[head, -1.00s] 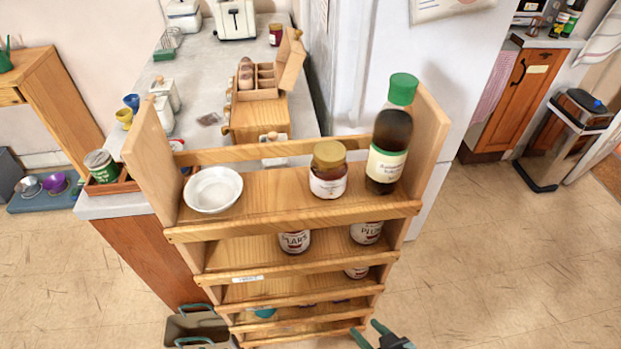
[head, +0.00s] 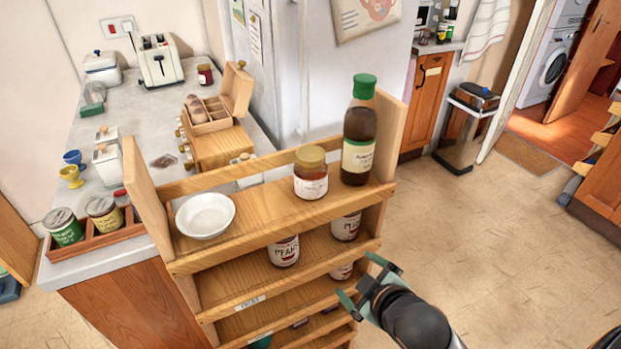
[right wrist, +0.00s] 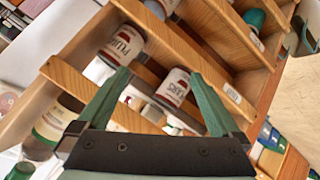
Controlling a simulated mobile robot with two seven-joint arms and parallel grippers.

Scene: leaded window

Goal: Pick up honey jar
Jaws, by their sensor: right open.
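A jar with a gold lid and amber-brown contents (head: 310,175), which looks like the honey jar, stands upright on the top shelf of the wooden rack. Its label is too small to read. My right gripper (head: 353,275) is open and empty, below and to the right of the jar, in front of the lower shelves. In the right wrist view its green fingers (right wrist: 161,75) are spread, with shelves and tins beyond; I cannot make out the jar there. My left gripper is not in view.
A dark bottle with a green cap (head: 360,135) stands close right of the jar. A white bowl (head: 205,216) is at the shelf's left. A front rail (head: 280,227) edges the top shelf. Tins (head: 284,252) stand below.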

